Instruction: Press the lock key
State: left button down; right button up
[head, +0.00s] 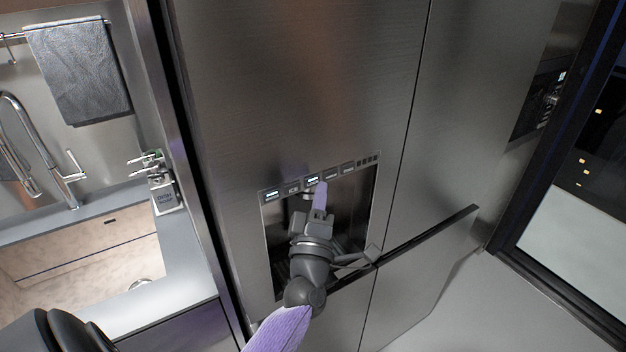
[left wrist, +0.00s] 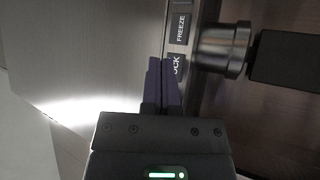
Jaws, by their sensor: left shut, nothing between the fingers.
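The lock key (left wrist: 177,66) is a dark key with light lettering; it shows in the left wrist view with only "OCK" readable, the rest hidden by my fingertips. It belongs to the key row above the fridge's dispenser recess; the labels are too small to read in the head view. My left gripper (head: 321,187) is shut and empty, with its purple fingertips up at this row. In the left wrist view the shut fingertips (left wrist: 163,62) overlap the lock key's edge. I cannot tell whether they touch it. My right gripper is not in view.
The "FREEZE" key (left wrist: 180,28) sits beside the lock key. A dark round nozzle (left wrist: 222,50) juts out near the keys. The dispenser recess (head: 355,215) lies below the row. A sink (head: 80,265) and a hanging towel (head: 80,70) are at the left.

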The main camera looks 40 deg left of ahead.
pick_arm(q)
jog(key=d, duration=0.1)
jog(key=s+d, duration=0.1)
jog(key=d, duration=0.1)
jog(key=s+d+p, duration=0.1)
jog(key=shift+d, duration=0.35)
dwell(0.7)
